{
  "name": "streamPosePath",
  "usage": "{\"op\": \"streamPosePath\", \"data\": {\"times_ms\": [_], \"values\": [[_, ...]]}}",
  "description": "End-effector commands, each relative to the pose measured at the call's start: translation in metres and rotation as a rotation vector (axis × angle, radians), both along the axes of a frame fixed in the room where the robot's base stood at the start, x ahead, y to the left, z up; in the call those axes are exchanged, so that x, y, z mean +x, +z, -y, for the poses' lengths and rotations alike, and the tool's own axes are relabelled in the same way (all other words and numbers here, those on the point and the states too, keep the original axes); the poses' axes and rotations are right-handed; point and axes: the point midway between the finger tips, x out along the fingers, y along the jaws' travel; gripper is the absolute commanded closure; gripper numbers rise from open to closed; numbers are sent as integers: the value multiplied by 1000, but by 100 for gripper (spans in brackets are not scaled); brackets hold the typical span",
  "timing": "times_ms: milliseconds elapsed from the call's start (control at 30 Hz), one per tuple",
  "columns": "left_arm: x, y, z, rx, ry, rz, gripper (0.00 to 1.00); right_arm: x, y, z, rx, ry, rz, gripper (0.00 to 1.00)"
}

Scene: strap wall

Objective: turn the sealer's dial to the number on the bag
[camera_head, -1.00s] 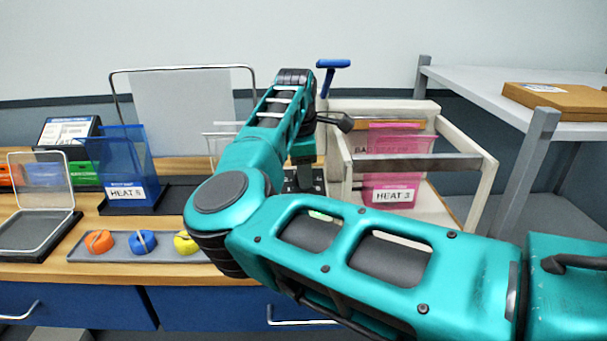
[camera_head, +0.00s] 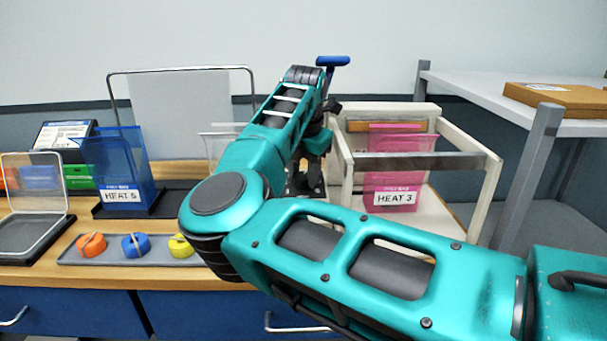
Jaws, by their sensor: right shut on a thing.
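My right gripper (camera_head: 312,165) is dark and partly hidden behind my teal arm. It points down, shut, at a dark device with a blue T-handle (camera_head: 333,61), which looks like the sealer. What its fingertips hold is hidden; by its place it is the dial, whose numbers I cannot read. A pink bag (camera_head: 393,175) labelled HEAT 3 stands within a pale frame on the right. A blue bag or sleeve (camera_head: 122,165) labelled HEAT 5 stands on a dark base at the left. My left gripper is not in view.
A grey tray (camera_head: 70,258) holds orange, blue and yellow pieces. A clear-lidded box (camera_head: 30,232) stands at the far left. The pale frame (camera_head: 482,205) and a grey shelf (camera_head: 470,90) with a cardboard box (camera_head: 560,97) bound the right side.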

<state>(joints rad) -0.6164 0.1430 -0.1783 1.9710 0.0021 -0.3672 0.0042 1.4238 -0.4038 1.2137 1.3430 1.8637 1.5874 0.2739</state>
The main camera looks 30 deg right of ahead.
Motion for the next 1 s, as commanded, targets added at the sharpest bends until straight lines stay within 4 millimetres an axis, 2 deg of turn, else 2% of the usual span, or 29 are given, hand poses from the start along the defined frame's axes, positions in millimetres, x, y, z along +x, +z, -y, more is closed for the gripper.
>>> {"op": "streamPosePath", "data": {"times_ms": [400, 900, 933, 1000], "values": [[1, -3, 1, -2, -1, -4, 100, 1, 1, 0, -20, 168, -10, 92], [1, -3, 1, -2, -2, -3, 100, 1, 1, 0, -22, 187, -12, 92], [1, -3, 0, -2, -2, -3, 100, 1, 1, 0, -22, 187, -12, 60], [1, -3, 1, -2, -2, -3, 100, 1, 1, 0, -21, 186, -12, 53]]}}
